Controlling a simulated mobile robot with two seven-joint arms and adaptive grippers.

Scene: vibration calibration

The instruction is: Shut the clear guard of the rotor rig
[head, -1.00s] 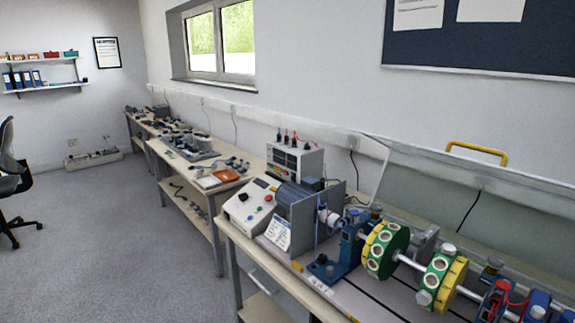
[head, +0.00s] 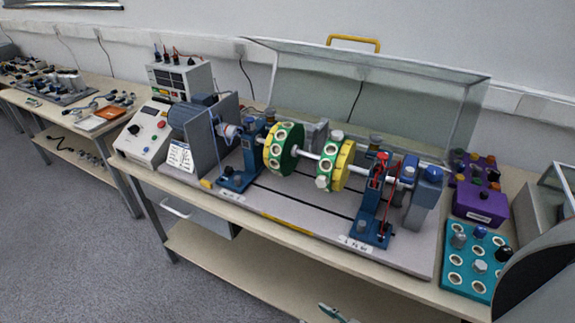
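The clear guard (head: 310,85) of the rotor rig is open. It stands raised behind the rotor, its yellow handle (head: 353,42) on the top edge near the wall. The rig's base plate (head: 300,205) lies on the bench. The shaft (head: 308,152) carries two green and yellow discs, the left disc (head: 284,148) and the right disc (head: 335,165), between a left blue support (head: 240,178) and a right blue support (head: 370,225). The rotor is uncovered.
A white control box (head: 143,138) stands left of the rig, with a grey meter unit (head: 180,80) behind. A teal tray (head: 468,268) and purple box (head: 480,205) sit at the right. A dark curved shape fills the lower right corner. Floor is clear at lower left.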

